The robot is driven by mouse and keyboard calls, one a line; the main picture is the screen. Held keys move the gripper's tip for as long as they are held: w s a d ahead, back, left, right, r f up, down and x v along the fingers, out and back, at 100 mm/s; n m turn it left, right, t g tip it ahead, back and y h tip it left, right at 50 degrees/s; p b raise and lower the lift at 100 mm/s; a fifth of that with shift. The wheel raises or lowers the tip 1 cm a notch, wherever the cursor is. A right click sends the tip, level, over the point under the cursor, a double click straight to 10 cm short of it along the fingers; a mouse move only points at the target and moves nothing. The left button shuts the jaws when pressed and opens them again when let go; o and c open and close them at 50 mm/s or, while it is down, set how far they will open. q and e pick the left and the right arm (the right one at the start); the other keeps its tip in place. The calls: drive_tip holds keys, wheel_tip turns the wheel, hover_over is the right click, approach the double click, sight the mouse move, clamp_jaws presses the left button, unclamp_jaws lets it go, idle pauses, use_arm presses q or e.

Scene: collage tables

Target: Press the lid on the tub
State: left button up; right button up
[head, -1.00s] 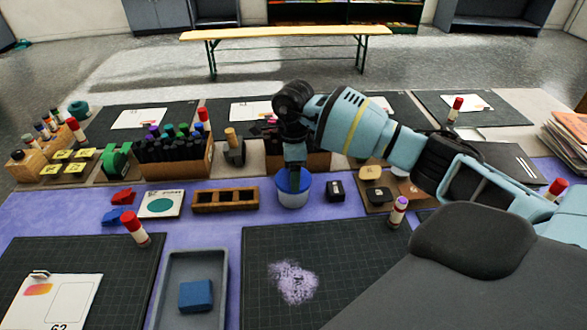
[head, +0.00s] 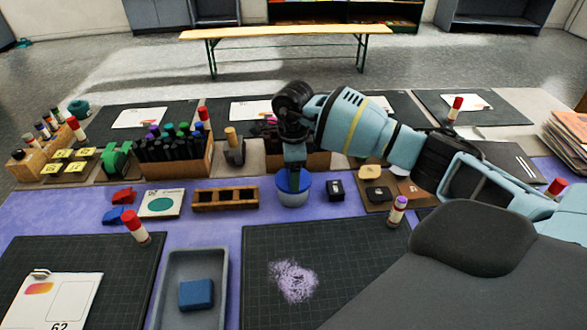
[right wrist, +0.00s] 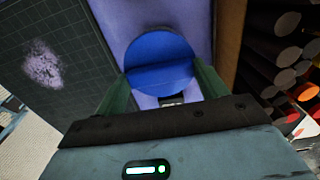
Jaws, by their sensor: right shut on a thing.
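The tub (head: 293,199) is a small white-blue round container on the purple table cover, at the middle of the head view. A blue round lid (head: 304,183) sits at its top; I cannot tell whether it is fully seated. My right gripper (head: 293,168) comes down from above and is shut on the lid. In the right wrist view the blue lid (right wrist: 160,52) shows as a disc with a raised bar across it, between the two green fingers of my right gripper (right wrist: 160,80). The tub is hidden under the lid there. My left gripper is not in view.
A wooden slotted tray (head: 225,207) stands left of the tub and a small black box (head: 335,190) right of it. A marker holder (head: 176,165) stands behind to the left. A dark cutting mat (head: 340,255) with a purple smudge and a grey tray (head: 208,257) lie in front.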

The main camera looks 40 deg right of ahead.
drive_tip(key=o, duration=1)
drive_tip(key=shift+o, duration=0.5)
drive_tip(key=shift+r+p, duration=1.65)
drive_tip(key=shift+r, duration=1.9)
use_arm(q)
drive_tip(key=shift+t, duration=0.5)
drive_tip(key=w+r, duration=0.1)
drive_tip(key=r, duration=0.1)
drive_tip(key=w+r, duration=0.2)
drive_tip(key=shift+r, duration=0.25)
use_arm(e)
clamp_jaws()
